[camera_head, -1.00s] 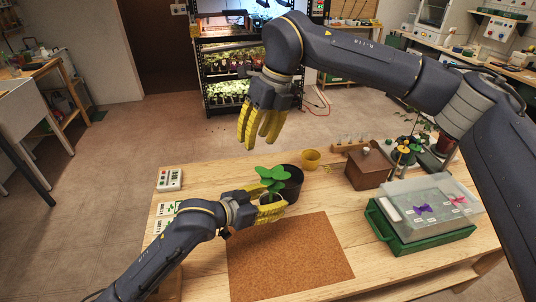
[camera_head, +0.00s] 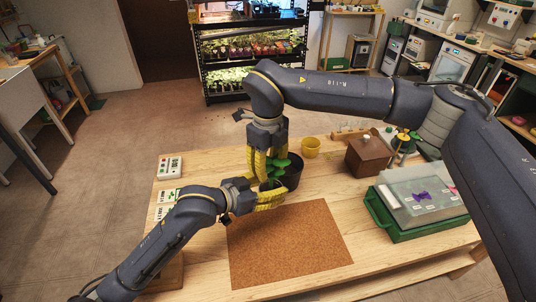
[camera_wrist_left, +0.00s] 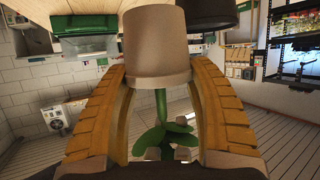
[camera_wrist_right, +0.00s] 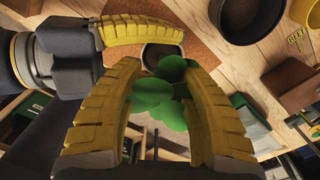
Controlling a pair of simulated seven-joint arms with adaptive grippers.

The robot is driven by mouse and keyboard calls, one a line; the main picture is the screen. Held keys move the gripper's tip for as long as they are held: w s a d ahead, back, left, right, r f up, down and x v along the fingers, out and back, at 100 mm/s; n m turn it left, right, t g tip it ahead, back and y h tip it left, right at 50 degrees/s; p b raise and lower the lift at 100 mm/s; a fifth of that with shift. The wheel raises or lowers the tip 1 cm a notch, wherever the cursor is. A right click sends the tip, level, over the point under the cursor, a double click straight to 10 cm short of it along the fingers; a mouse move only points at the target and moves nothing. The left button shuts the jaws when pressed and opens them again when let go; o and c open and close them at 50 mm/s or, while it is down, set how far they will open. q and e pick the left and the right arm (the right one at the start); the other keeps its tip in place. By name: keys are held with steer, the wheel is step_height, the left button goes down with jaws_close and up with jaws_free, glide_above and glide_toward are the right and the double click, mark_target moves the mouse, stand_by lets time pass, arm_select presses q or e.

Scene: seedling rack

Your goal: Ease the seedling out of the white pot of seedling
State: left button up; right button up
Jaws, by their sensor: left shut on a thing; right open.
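The white pot (camera_wrist_left: 157,45) is between the fingers of my left gripper (camera_head: 262,198), which is shut on it; it looks beige in the left wrist view. The green seedling (camera_wrist_right: 158,97) rises from the pot's mouth, with its stem and round leaves showing in the left wrist view (camera_wrist_left: 160,128). My right gripper (camera_head: 264,172) points down with its open fingers on either side of the leaves. In the right wrist view, the soil in the pot (camera_wrist_right: 160,55) shows beyond the leaves. In the head view, the grippers hide most of the pot.
A black pot (camera_head: 293,173) stands close behind the grippers, with a yellow pot (camera_head: 310,147) beyond it. A brown box (camera_head: 368,157) and a green crate with a clear lid (camera_head: 378,212) are at the right. The cork mat (camera_head: 290,250) in front is bare.

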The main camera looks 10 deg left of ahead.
mark_target(268, 187)
steer(key=shift+f, duration=1.75)
steer(key=shift+c, duration=0.3)
jaws_close()
steer(key=c, duration=0.6)
jaws_free()
steer(key=o, duration=0.7)
steer(key=shift+c, duration=0.2)
